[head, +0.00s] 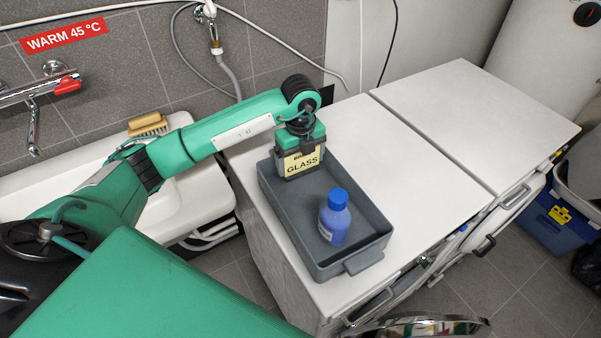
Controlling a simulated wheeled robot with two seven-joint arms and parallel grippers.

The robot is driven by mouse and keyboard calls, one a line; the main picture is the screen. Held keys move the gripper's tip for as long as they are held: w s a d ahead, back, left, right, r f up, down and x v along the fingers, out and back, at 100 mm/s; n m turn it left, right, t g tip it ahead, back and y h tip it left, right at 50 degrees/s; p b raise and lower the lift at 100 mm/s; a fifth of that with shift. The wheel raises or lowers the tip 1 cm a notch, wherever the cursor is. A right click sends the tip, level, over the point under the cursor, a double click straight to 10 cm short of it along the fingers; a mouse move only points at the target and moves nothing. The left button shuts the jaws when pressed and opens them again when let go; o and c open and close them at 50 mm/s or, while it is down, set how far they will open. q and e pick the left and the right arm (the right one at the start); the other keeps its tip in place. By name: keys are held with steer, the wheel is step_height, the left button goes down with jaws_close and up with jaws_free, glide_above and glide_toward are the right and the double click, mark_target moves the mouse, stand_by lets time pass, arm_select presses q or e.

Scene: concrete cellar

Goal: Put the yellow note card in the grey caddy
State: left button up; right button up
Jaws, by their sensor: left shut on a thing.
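The yellow note card (302,161) with the word GLASS is held upright in my left gripper (301,156). The gripper is shut on it, over the far end of the grey caddy (277,220). The card's lower edge shows against the caddy's inside; I cannot tell whether it touches the caddy floor. The caddy stands on the white machine top, and a blue bottle (334,222) stands upright in its near part. My right gripper is not in view.
The white tops (405,165) to the right of the caddy are clear. A white sink (190,205) with a wooden brush (148,124) on its rim is at left. A tap (38,95) and a hose (228,75) are on the tiled wall.

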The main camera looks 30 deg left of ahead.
arm_select(q)
step_height(320, 180, down, 2)
steer(key=shift+f, duration=0.2)
step_height(320, 180, down, 3)
steer(key=shift+f+p, duration=0.15)
steer(key=shift+p, duration=0.35)
steer(key=shift+f, duration=0.35)
